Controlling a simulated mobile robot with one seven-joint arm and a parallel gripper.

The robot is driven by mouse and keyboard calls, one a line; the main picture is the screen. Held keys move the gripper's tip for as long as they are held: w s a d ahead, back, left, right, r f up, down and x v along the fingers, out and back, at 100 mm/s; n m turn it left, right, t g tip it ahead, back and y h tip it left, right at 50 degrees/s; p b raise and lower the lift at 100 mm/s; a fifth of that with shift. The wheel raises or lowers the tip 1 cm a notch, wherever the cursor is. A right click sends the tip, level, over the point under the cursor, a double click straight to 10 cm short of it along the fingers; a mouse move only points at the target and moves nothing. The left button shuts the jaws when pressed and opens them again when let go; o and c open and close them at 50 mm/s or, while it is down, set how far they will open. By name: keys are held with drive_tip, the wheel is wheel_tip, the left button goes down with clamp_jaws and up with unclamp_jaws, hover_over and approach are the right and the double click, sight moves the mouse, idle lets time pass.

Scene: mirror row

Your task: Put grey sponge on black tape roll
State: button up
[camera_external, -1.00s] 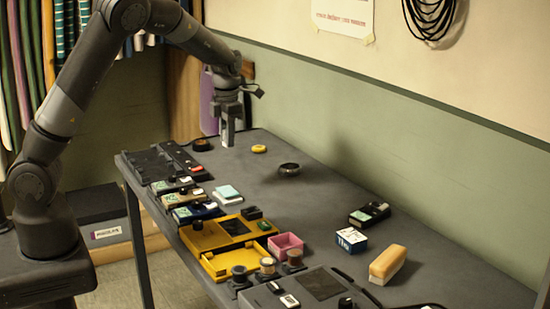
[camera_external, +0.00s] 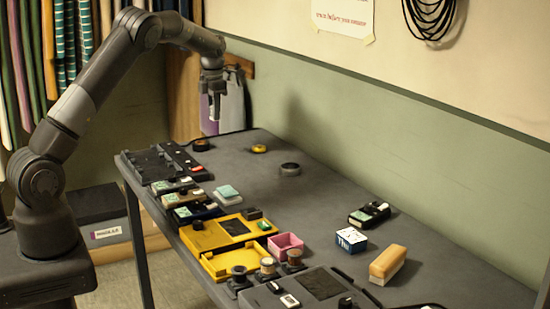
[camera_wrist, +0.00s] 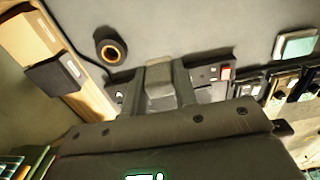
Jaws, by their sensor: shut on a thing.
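My gripper (camera_external: 214,112) is raised above the far left end of the table. In the wrist view its fingers (camera_wrist: 160,92) are shut on the grey sponge (camera_wrist: 160,95), a small grey block. The sponge is hard to make out in the external view. A black roll with an orange-brown core (camera_external: 201,145) lies flat near the far left edge; it also shows in the wrist view (camera_wrist: 111,51), to the left of the sponge and apart from it. A dark grey roll (camera_external: 290,169) lies farther right on the open table. I cannot tell for certain which is the black tape roll.
A yellow roll (camera_external: 259,149) lies between the two dark rolls. Black and yellow devices (camera_external: 235,228) line the table's left edge. A pale green-topped block (camera_external: 228,192), a pink box (camera_external: 286,244) and an orange-topped block (camera_external: 388,264) stand nearer.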

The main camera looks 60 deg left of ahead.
hover_over(201, 142)
wheel_tip(201, 142, down, 6)
drive_tip(key=shift+s+d+f, duration=0.1)
drive_tip(key=shift+d+f, duration=0.05)
drive_tip(key=shift+f, duration=2.1)
drive_tip(key=shift+f, duration=0.2)
drive_tip(key=o, duration=0.9)
drive_tip(key=shift+o, duration=0.2)
drive_tip(key=shift+r, duration=0.1)
wheel_tip(201, 142, up, 12)
drive_tip(key=shift+r, duration=0.15)
